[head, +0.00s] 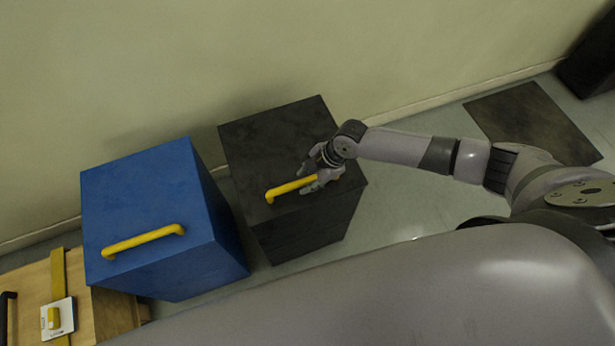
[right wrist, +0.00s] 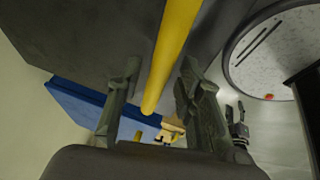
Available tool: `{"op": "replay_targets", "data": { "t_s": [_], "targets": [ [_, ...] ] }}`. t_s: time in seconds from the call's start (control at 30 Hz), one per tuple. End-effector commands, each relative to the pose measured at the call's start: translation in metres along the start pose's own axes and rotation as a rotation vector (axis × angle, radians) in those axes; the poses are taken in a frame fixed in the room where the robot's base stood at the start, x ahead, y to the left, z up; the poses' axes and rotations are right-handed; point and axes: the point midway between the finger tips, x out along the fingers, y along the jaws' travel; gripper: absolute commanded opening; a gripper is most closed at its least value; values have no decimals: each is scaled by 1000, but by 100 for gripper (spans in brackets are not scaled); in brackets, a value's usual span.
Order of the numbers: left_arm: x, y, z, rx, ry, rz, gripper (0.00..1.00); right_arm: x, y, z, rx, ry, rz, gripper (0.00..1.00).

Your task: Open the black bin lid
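The black bin (head: 303,233) stands against the wall with its dark lid (head: 268,141) down flat on top. A yellow bar handle (head: 283,190) runs along the lid's front edge. My right gripper (head: 322,178) is at the right end of this handle. In the right wrist view, the yellow handle (right wrist: 174,45) passes between the two fingers of my right gripper (right wrist: 160,75), with a gap visible on both sides. The fingers are apart and do not appear to press on the bar.
A blue bin (head: 150,195) with its own yellow handle (head: 143,241) stands left of the black bin, a narrow gap between them. A wooden surface (head: 30,290) is at lower left. A dark mat (head: 533,122) lies on the floor at right. The wall (head: 200,60) is close behind.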

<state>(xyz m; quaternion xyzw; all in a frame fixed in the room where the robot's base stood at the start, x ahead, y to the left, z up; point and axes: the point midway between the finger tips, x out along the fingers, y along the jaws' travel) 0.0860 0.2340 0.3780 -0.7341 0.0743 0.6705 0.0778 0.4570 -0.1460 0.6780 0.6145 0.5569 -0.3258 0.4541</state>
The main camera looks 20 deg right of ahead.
Motion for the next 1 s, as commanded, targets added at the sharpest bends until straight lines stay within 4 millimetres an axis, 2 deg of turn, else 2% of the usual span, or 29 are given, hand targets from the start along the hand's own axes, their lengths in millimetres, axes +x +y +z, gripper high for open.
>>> {"op": "replay_targets", "data": {
  "t_s": [0.47, 1.0],
  "targets": [
    [0, 0, -1, 0, 1, 0, 40, 0, 0, 0, 1, 0, 0, 0],
    [0, -1, -1, 0, 2, -2, 40, -1, 0, 0, 1, 0, -1, 0]
  ]
}}
